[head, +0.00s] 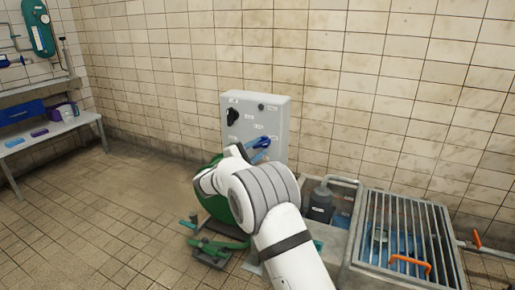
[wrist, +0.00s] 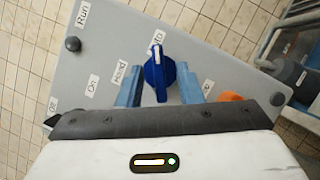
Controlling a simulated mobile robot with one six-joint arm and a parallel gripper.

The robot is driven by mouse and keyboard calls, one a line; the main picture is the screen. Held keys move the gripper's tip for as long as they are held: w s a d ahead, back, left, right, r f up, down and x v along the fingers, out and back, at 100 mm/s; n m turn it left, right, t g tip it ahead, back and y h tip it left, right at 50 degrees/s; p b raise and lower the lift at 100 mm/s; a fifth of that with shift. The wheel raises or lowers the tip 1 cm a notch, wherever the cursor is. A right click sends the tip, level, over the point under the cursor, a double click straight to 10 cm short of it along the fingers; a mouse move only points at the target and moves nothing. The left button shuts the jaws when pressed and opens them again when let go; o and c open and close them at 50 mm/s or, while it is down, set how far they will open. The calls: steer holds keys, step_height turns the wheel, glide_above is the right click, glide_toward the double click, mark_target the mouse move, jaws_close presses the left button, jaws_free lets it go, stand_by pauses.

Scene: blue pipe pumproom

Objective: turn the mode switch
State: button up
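The mode switch, a blue rotary knob (wrist: 158,73) with a pale pointer line, sits on the grey control panel (wrist: 200,45). Its line points up in the wrist view, near a label that seems to read "Auto"; a "Hand" label lies to its left. My gripper (wrist: 166,90) is open, with one blue finger on each side of the knob. Gaps show between the fingers and the knob; contact cannot be seen. In the head view the panel (head: 276,118) stands by the wall, and my gripper (head: 258,150) is at its blue knob, partly hidden by my arm.
A black knob (head: 232,116) is on the panel's upper left. An orange button (wrist: 230,98) lies close to the right finger. A grated tank (head: 405,215) with an orange handle stands at right. Green equipment (head: 218,208) is below the panel. The left floor is clear.

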steer(key=p+v, duration=0.1)
steer(key=v, duration=0.6)
steer(key=shift+p, duration=0.35)
steer(key=s+d+r+m+g+y+p, duration=0.1)
steer(key=s+d+r+m+g+p, duration=0.1)
steer(key=s+d+r+g+p, duration=0.45)
steer(key=s+d+r+m+g+p, duration=0.1)
steer(key=s+d+r+m+p, duration=0.2)
steer(key=d, duration=0.7)
steer(key=s+d+r+m+g+y+p, duration=0.1)
steer(key=s+d+r+g+p, duration=0.25)
steer(key=d+r, duration=0.4)
steer(key=s+d+r+m+g+y+p, duration=0.1)
steer(key=s+r+m+y+p, duration=0.3)
steer(key=s+p, duration=0.4)
steer(key=s+d+r+m+y+p, duration=0.2)
steer(key=s+r+m+y+p, duration=0.3)
steer(key=s, duration=1.4)
step_height(320, 180, up, 3)
steer(key=y+p, duration=0.2)
steer(key=p, duration=0.2)
steer(key=shift+d+g, duration=0.15)
steer(key=shift+g, duration=0.25)
